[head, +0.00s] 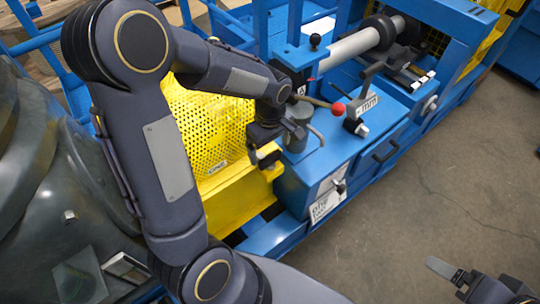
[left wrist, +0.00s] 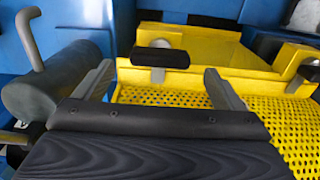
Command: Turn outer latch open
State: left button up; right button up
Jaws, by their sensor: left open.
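The latch nearest my left gripper has a black handle (left wrist: 160,57) on a short grey stem, at the yellow guard's edge in the left wrist view; I take it as the outer latch. My left gripper (left wrist: 160,78) is open, its two grey fingers apart on either side of the handle and not visibly touching it. In the head view my left gripper (head: 267,152) is over the yellow guard's (head: 232,196) right end, and the latch there is mostly hidden. My right gripper (head: 478,285) is at the bottom right over the floor, partly cut off, its opening unclear.
A second black-topped latch (left wrist: 310,70) is at the wrist view's right edge. A grey cylinder with a bent handle (left wrist: 50,80) stands close left of my left fingers. A red-knobbed lever (head: 338,108) is on the blue bench (head: 360,150). The floor at right is clear.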

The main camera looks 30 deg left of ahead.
aim_at(270, 156)
pick_arm(q)
jog(key=shift+f, duration=2.3)
jog(key=shift+c, duration=0.4)
jog(key=c, duration=0.9)
